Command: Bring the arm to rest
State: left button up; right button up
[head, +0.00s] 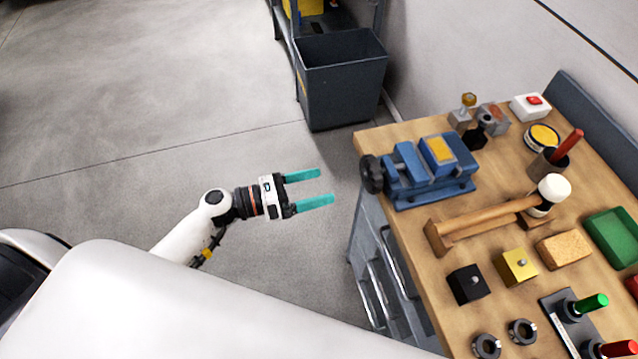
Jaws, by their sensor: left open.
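My left gripper (310,188) is in the middle of the head view, at the end of my white left arm (180,228). Its two teal fingers point right and stand apart, with nothing between them. It is over the grey floor, to the left of the workbench (415,225) and apart from it. My right gripper is not in view.
A dark bin (342,80) stands behind. The floor (130,110) at left is clear.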

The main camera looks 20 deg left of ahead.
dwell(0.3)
pick_arm(q)
jog(key=s+a+f+m+g+y, duration=0.1)
jog(key=s+a+f+m+y, duration=0.2)
jog(key=f, duration=0.7)
jog(key=s+a+f+m+g+y, duration=0.1)
jog(key=s+f+m+g+y, duration=0.2)
jog(key=f, duration=0.7)
jog(key=s+a+f+m+y, duration=0.25)
jog(key=f+m, duration=0.25)
jog(key=f, duration=0.5)
jog(key=s+f+m+g+y, duration=0.2)
jog(key=s+f+m, duration=0.3)
jog(key=s+m, duration=0.2)
jog(key=s+a+f+m+g+y, duration=0.1)
jog(key=s+f+m+y, duration=0.1)
jog(key=s+f+m, duration=0.4)
jog(key=s+f+m+g+y, duration=0.2)
jog(key=s+f+m, duration=0.4)
jog(key=s+m, duration=0.3)
jog(key=s, duration=0.4)
jog(key=shift+s+a+f+g+b, duration=0.15)
jog(key=shift+s+f+g+b, duration=0.15)
jog(key=shift+s+b, duration=0.1)
